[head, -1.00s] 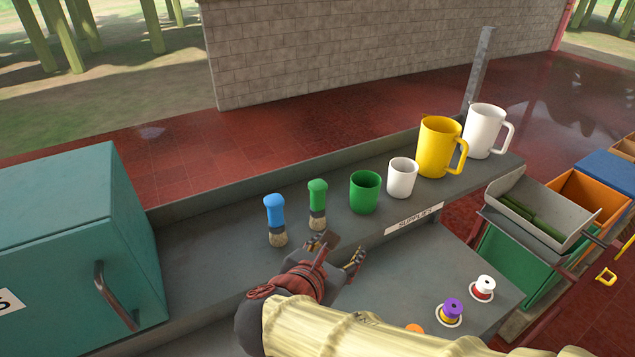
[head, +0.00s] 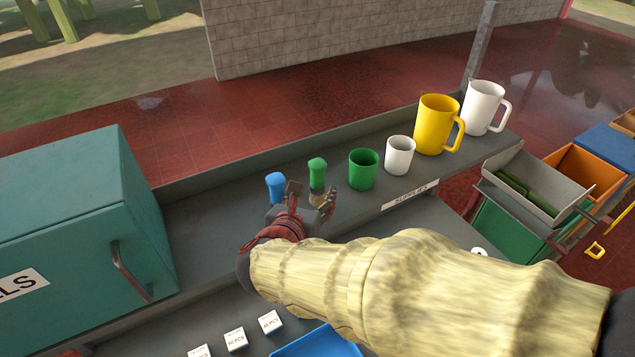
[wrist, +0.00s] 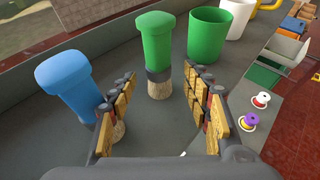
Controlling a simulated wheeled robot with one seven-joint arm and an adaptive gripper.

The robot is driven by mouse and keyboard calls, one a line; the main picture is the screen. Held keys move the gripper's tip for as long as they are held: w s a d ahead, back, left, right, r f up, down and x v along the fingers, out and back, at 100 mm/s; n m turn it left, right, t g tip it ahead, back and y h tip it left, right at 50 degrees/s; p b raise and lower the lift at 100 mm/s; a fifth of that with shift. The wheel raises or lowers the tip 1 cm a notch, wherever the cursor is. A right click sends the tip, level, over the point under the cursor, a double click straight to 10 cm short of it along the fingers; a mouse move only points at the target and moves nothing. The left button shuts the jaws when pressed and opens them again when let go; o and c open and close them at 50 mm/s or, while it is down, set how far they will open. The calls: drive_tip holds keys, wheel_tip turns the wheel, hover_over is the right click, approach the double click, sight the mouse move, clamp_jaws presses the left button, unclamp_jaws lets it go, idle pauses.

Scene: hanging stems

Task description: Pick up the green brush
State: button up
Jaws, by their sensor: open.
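The green brush (head: 317,172) stands upright on the grey shelf, handle up and bristles down. In the wrist view the green brush (wrist: 157,55) stands ahead, between the lines of my two fingers and just beyond their tips. My gripper (head: 310,193) is open and empty at brush height. In the wrist view my gripper (wrist: 162,85) shows its fingers spread wide, with padded inner faces. The blue brush (head: 275,187) stands left of the green one, and in the wrist view the blue brush (wrist: 72,85) is partly hidden behind my left finger.
A green cup (head: 363,170), a small white cup (head: 400,155), a yellow mug (head: 433,125) and a white mug (head: 482,108) stand to the right on the shelf. A teal cabinet (head: 70,220) is at the left. White boxes (head: 235,340) and a blue tray (head: 318,343) lie below.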

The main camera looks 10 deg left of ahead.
sight(315, 191)
drive_tip(key=x, duration=0.4)
drive_tip(key=shift+w+p, duration=0.2)
drive_tip(key=shift+p, duration=0.1)
drive_tip(key=shift+a, duration=0.1)
drive_tip(key=shift+c, duration=0.6)
drive_tip(key=c, duration=1.1)
drive_tip(key=shift+c, duration=0.3)
